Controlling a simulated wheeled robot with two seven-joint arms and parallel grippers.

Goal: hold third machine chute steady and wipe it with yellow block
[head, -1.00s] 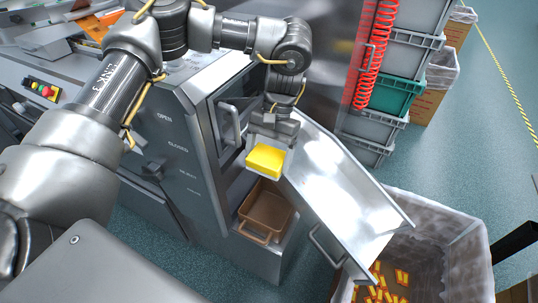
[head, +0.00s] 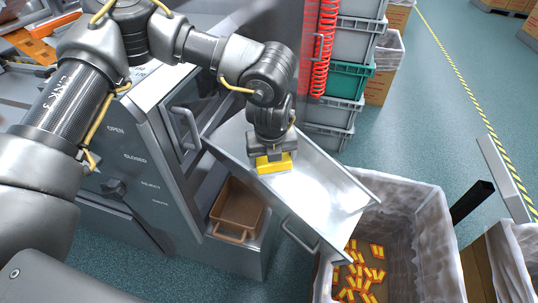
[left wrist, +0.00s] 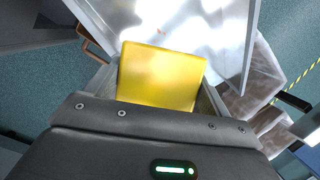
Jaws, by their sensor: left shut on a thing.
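The yellow block (head: 275,164) is gripped in my left gripper (head: 270,155), which points down over the upper part of the metal chute (head: 315,190). The block shows large in the left wrist view (left wrist: 162,75), with the chute's shiny surface (left wrist: 190,22) beyond it. The block is at or just above the chute floor; I cannot tell whether it touches. The chute slopes down to the right from the machine, with raised side walls and a handle (head: 300,236) on its near side. My right gripper is not in view.
A lined bin (head: 425,215) with several orange-yellow packets (head: 355,275) stands under the chute's lower end. Stacked grey and green crates (head: 335,82) and a red coiled hose (head: 323,50) stand behind the chute.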

